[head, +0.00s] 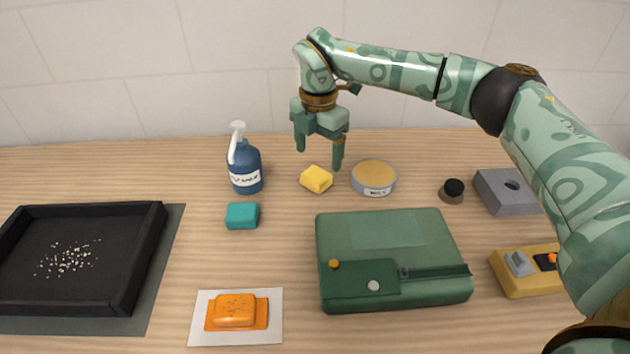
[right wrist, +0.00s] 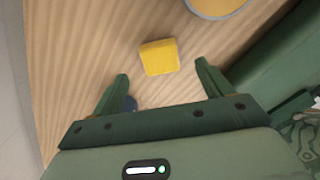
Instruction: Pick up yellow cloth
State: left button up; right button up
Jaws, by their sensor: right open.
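The yellow cloth (head: 316,179) is a small folded block lying on the wooden table, between the blue pump bottle and the round tin. It also shows in the right wrist view (right wrist: 159,57), just beyond my fingertips and between their lines. My right gripper (head: 319,159) is open and empty, above the table and close to the cloth, pointing down. In the right wrist view its two fingers (right wrist: 162,82) are spread apart, with nothing between them. My left gripper is not in view.
A blue pump bottle (head: 246,170) stands left of the cloth and a round tin (head: 374,178) right of it. A teal block (head: 242,215) and a green case (head: 385,240) lie nearer. A black tray (head: 140,255) is at left, an orange sponge (head: 234,310) in front.

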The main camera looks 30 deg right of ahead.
aim_at(319, 172)
notch_tip(319, 172, down, 5)
jog(key=b, duration=0.2)
jog(key=shift+w+d+f+b, duration=0.15)
jog(key=shift+b, duration=0.15)
jog(key=shift+r, duration=0.2)
jog(key=shift+c, duration=0.9)
jog(key=c, duration=1)
jog(key=shift+o, duration=0.2)
